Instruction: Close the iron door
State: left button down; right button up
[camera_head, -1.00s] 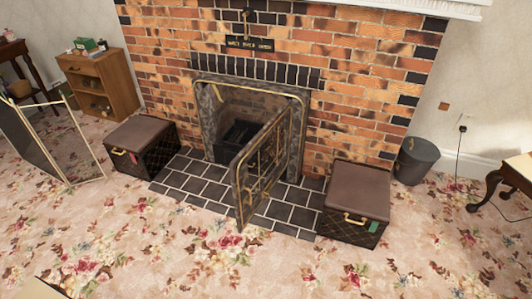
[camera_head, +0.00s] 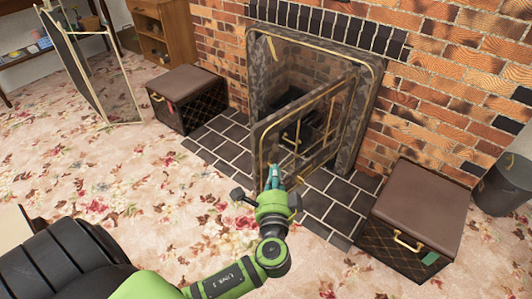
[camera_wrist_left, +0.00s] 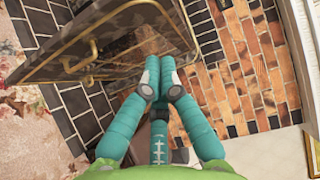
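The iron door (camera_head: 305,125) is a dark mesh panel with brass-coloured trim and bars. It stands swung open, out from the right side of the fireplace opening. In the left wrist view the door (camera_wrist_left: 95,45) fills the upper left, with a brass handle on it. My left gripper (camera_head: 272,178) is at the lower part of the door's free edge. In the left wrist view its teal fingers (camera_wrist_left: 160,80) are drawn together at the tips, with nothing seen between them. I cannot tell whether they touch the door. My right gripper is out of view.
A dark box (camera_head: 415,218) stands right of the tiled hearth (camera_head: 225,140), and another box (camera_head: 187,98) stands left of it. A black bucket (camera_head: 505,182) is at the far right. A folding screen (camera_head: 95,65) stands at the upper left. The carpet before the hearth is clear.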

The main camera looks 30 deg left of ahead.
pick_arm(q)
send_near(266, 127)
jog(key=w, duration=0.3)
jog(key=shift+w+a+f, duration=0.1)
jog(key=shift+w+a, duration=0.25)
jog(key=shift+a, duration=0.35)
jog(key=shift+w+a, duration=0.35)
jog(key=shift+a, duration=0.35)
